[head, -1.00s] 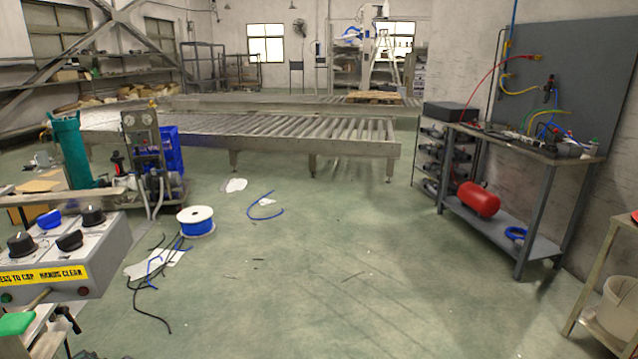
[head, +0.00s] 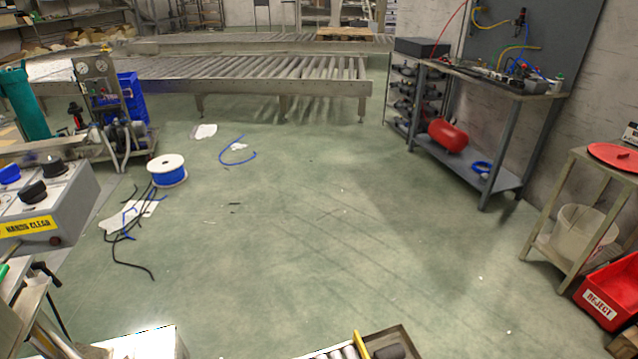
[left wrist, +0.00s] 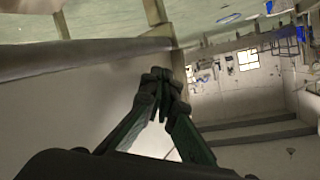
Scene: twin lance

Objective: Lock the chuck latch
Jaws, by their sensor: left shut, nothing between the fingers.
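I cannot make out a chuck or its latch in either view. My left gripper (left wrist: 161,92) shows in the left wrist view, its dark fingertips together and nothing between them. A pale panel or surface lies behind it; I cannot tell whether they touch. Neither gripper shows in the head view. A grey control box (head: 50,205) with black and blue knobs and a yellow "HANDS CLEAR" label stands at the left edge of the head view.
The middle floor is mostly clear. A cable spool (head: 167,171) and loose black cables (head: 128,262) lie left of centre. A grey workbench (head: 480,85) stands at right, with a red reject bin (head: 612,290) nearer. A tray edge (head: 408,340) shows at bottom.

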